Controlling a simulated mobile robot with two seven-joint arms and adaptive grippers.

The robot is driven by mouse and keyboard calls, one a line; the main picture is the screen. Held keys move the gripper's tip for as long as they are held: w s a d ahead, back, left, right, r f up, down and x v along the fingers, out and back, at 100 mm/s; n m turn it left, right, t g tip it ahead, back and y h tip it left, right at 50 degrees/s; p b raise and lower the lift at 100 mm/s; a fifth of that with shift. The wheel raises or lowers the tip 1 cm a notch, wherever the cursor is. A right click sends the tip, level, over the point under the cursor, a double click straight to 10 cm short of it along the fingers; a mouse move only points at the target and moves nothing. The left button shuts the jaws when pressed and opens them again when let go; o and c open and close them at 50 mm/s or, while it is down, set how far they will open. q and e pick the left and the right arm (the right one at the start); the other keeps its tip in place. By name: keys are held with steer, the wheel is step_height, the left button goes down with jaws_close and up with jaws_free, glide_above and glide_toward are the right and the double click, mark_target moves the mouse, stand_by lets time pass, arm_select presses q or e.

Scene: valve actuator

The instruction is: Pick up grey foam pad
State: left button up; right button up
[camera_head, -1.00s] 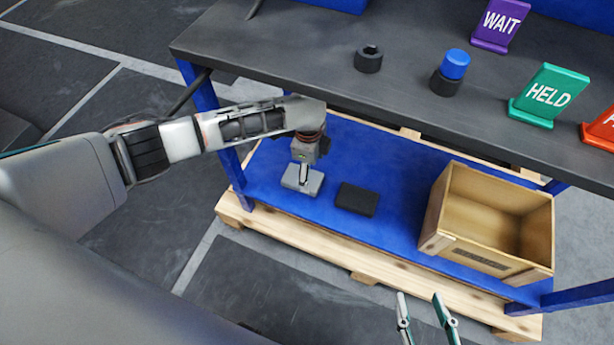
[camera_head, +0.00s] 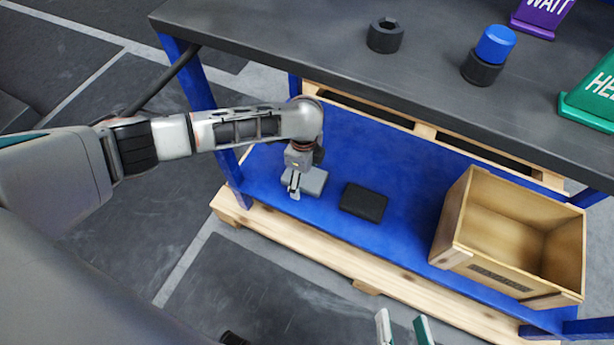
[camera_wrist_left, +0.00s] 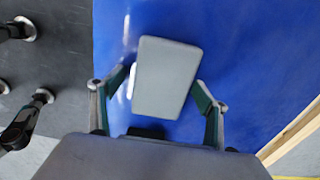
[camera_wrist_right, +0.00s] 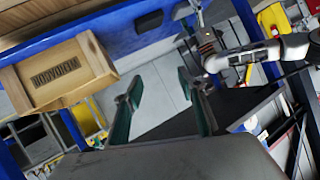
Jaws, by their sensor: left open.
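The grey foam pad (camera_head: 313,181) lies on the blue lower shelf (camera_head: 405,200) of the bench, left of a black pad (camera_head: 363,202). In the left wrist view the grey pad (camera_wrist_left: 166,78) shows between the spread fingers of my left gripper (camera_wrist_left: 160,95). My left gripper (camera_head: 294,186) is open and just above or beside the pad; I cannot tell whether it touches it. My right gripper (camera_head: 404,328) is apart from the pad, near the front of the shelf. In the right wrist view my right gripper (camera_wrist_right: 158,88) has its fingers apart with nothing between them.
An open wooden crate (camera_head: 488,270) stands at the right of the lower shelf. The dark bench top (camera_head: 300,45) hangs above the shelf's back, held by blue legs (camera_head: 190,75). On it are a black ring (camera_head: 385,36), a blue-capped cylinder (camera_head: 490,53) and signs.

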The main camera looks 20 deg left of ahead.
arm_select(q)
steer(key=shift+w+r, duration=0.2)
steer(key=shift+r, duration=0.15)
steer(key=shift+c, duration=0.7)
steer(key=c, duration=1)
steer(key=shift+o, duration=0.2)
